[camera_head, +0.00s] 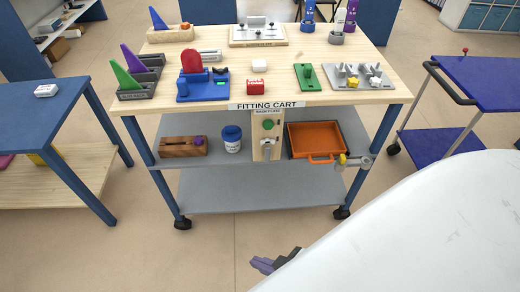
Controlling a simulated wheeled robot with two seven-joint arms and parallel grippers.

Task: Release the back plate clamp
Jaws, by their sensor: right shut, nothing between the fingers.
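A pale upright wooden panel (257,150) hangs at the front of the cart, below the sign "FITTING CART". A small label on it seems to read "BACK PLATE". It carries a green round part (268,125) and a grey metal clamp or lever (267,144) below it; whether the clamp is closed I cannot tell. My right gripper (262,265) is at the bottom of the view, dark with purplish fingertips. It is shut and empty, well apart from the panel. My white arm hides the lower right. My left gripper is not in view.
The wooden cart top (285,88) holds several coloured fixtures. The grey shelf below carries a wooden block (183,147), a blue-lidded jar (232,139) and an orange tray (316,138). A blue table (40,110) stands left, a blue trolley (490,83) right. Floor before the cart is clear.

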